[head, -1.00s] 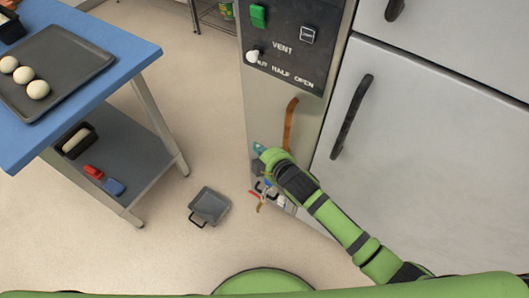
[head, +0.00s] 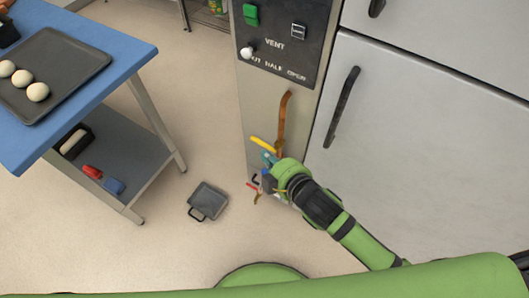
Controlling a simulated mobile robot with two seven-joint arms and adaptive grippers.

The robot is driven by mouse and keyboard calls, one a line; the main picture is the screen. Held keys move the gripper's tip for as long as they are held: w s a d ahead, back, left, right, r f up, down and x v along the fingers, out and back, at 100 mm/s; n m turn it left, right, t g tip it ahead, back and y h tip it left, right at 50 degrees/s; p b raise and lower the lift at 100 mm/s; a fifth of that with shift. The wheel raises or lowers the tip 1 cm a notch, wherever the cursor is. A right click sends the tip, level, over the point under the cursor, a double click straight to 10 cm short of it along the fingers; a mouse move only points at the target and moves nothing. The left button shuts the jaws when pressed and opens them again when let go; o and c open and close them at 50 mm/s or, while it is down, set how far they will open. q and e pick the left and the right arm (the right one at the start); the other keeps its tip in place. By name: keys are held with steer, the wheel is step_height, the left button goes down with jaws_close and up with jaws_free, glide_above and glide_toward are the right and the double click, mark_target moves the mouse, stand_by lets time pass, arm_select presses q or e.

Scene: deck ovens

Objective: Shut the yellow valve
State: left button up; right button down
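The yellow valve's handle (head: 264,144) shows in the head view as a short yellow bar near the lower end of a copper pipe (head: 284,117) on the oven's front panel. It slants down to the right, and its right end meets the pipe area. My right gripper (head: 268,160) is just below the yellow handle, with a teal fingertip close to it. I cannot tell whether they touch. The gripper's own hand hides its fingers in part, so its opening is unclear. The valve body is partly hidden. My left gripper is out of view.
A small red handle (head: 252,186) shows below my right gripper. The vent panel (head: 280,40) is above, and a large grey door with a dark handle (head: 342,107) is to the right. A grey pan (head: 208,200) lies on the floor. A blue-topped table (head: 128,52) stands left.

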mark_target(264, 143)
step_height(264, 143, down, 5)
steer(key=s+a+n+t+h+b, duration=0.1)
steer(key=s+a+t+b, duration=0.15)
steer(key=b, duration=0.55)
steer(key=w+f, duration=0.4)
steer(key=w, duration=0.7)
steer(key=shift+w+a+f+n+h, duration=0.15)
steer(key=shift+w+f+n+h, duration=0.15)
steer(key=shift+w+f, duration=0.05)
steer(key=shift+w+f, duration=0.3)
steer(key=shift+f, duration=0.2)
